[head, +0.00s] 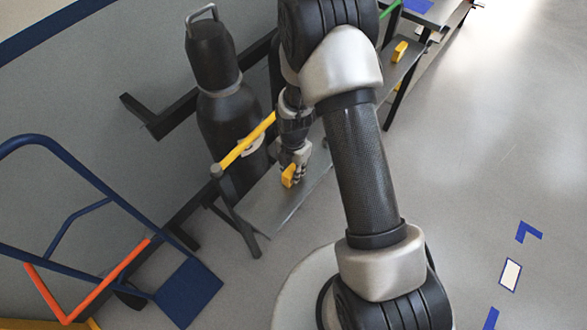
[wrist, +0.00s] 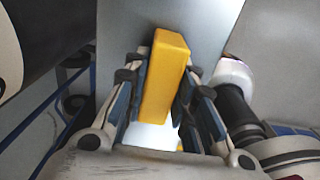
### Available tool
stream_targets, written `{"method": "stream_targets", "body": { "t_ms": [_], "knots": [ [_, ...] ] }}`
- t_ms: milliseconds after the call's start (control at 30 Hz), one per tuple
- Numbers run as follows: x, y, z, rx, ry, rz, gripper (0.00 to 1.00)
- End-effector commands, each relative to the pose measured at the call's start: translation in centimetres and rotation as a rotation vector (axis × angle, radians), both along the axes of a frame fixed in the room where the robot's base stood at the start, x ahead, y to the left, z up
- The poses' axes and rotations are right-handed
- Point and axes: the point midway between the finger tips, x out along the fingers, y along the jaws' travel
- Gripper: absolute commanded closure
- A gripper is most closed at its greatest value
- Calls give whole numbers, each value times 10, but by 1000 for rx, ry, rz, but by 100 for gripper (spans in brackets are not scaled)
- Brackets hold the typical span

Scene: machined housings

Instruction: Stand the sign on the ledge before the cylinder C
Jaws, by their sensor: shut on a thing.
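My gripper (head: 294,165) is shut on a yellow block-like sign (head: 288,177), over the grey ledge (head: 268,217). In the wrist view the sign (wrist: 160,88) sits between both fingers and points away from the palm. Whether its base touches the ledge I cannot tell. A tall black cylinder (head: 228,115) with a grey band stands behind the ledge, against the wall side. A pale round label (head: 251,147) on it is partly hidden by a yellow bar, and I cannot read its letter.
The yellow bar (head: 247,140) runs along the ledge's back, between ledge and cylinder. A blue hand truck (head: 75,195) with an orange bar stands at left. Another yellow block (head: 399,50) is on a farther ledge at upper right.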

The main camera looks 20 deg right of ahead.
Motion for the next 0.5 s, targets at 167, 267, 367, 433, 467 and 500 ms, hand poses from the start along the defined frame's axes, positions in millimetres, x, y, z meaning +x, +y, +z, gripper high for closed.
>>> {"method": "stream_targets", "body": {
  "t_ms": [167,267,367,433,467,500],
  "knots": [
    [0,0,-2,0,0,0,67],
    [0,0,-2,0,0,0,60],
    [0,0,-2,0,0,0,55],
    [0,0,-2,0,0,0,55],
    [0,0,-2,0,0,0,55],
    [0,0,-2,0,0,0,55]
  ]
}}
